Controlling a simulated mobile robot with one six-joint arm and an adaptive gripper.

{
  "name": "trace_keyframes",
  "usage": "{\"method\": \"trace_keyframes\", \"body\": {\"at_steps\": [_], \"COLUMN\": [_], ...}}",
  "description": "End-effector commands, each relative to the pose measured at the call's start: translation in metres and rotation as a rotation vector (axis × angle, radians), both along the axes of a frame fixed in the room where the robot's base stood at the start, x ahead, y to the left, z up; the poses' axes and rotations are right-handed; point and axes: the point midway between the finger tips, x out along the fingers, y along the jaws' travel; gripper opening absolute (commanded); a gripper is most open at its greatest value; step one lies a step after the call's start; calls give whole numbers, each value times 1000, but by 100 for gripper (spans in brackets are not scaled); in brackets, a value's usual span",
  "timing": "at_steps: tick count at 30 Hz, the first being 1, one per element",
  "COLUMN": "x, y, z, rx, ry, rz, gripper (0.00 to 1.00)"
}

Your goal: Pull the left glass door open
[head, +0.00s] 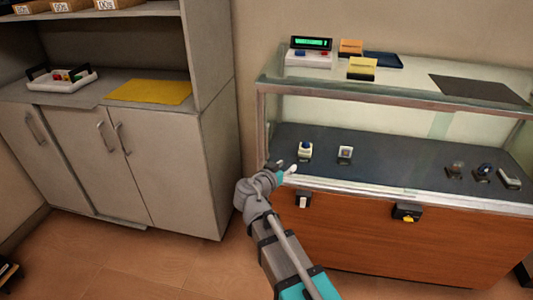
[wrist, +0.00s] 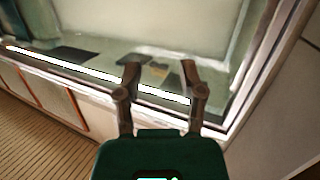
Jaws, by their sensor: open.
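The display case has a glass front (head: 345,112) above a brown wooden base; I cannot make out a seam between its doors in the head view. My gripper (head: 284,167) is at the lower left corner of this glass front, by the pale bottom rail. In the wrist view my gripper (wrist: 160,80) has its two fingers spread apart, with nothing seen between them but the glass front (wrist: 200,25) and rail behind. I cannot tell whether the fingertips touch the glass. No door handle is clearly visible; the gripper may cover it.
A black lock with a yellow part (head: 407,213) sits on the base front. A grey cabinet (head: 130,160) stands to the left.

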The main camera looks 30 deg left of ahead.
Motion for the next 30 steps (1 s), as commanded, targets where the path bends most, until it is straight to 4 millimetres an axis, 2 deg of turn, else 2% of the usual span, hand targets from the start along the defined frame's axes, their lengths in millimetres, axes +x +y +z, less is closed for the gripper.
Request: {"method": "trace_keyframes", "body": {"at_steps": [1, 3, 6, 10, 15, 30], "x": [-8, -19, -33, -47, -54, -48], "y": [20, 42, 69, 90, 100, 100], "z": [-8, -8, -7, -5, -3, -3], "rx": [13, 34, 61, 84, 96, 95], "ry": [-33, -75, -126, -167, -186, -185], "rz": [34, 77, 130, 177, 199, 197], "gripper": [51, 51, 51, 51, 51, 51]}}
